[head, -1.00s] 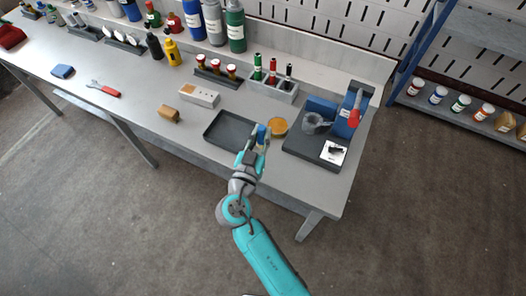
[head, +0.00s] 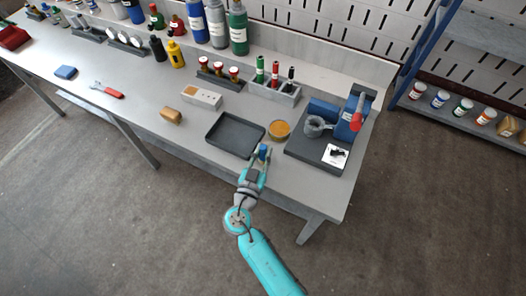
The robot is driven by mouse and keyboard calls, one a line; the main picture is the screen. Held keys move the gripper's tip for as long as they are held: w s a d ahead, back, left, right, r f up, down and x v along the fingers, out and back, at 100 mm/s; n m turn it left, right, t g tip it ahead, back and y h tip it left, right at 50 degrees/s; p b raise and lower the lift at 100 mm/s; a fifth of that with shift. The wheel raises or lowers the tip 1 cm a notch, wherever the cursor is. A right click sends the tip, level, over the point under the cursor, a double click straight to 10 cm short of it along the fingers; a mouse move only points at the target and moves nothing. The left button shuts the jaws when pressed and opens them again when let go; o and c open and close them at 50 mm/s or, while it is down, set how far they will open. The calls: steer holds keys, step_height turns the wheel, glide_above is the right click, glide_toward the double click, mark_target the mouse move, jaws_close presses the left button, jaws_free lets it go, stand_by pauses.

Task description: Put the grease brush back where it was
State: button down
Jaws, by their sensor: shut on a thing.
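My gripper (head: 260,156) is shut on a small blue thing (head: 264,152) at the front edge of the workbench, in front of the dark tray. I take this blue thing for the grease brush; its bristles are hidden or too small to make out. A round tin of amber grease (head: 279,129) stands on the bench just beyond and right of my gripper, apart from it.
A dark empty tray (head: 235,134) lies left of the tin. A dark base plate (head: 311,152) with a blue vise (head: 345,119) stands right. Behind are a pale block (head: 201,99), a tan block (head: 171,116) and a grey holder (head: 277,95) with several coloured items.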

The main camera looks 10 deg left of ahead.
steer(key=c, duration=1)
jaws_free()
steer(key=shift+c, duration=0.2)
steer(key=s+a, duration=0.2)
steer(key=s, duration=0.9)
steer(key=shift+s+a, duration=0.15)
steer(key=shift+s, duration=0.25)
steer(key=shift+r, duration=0.1)
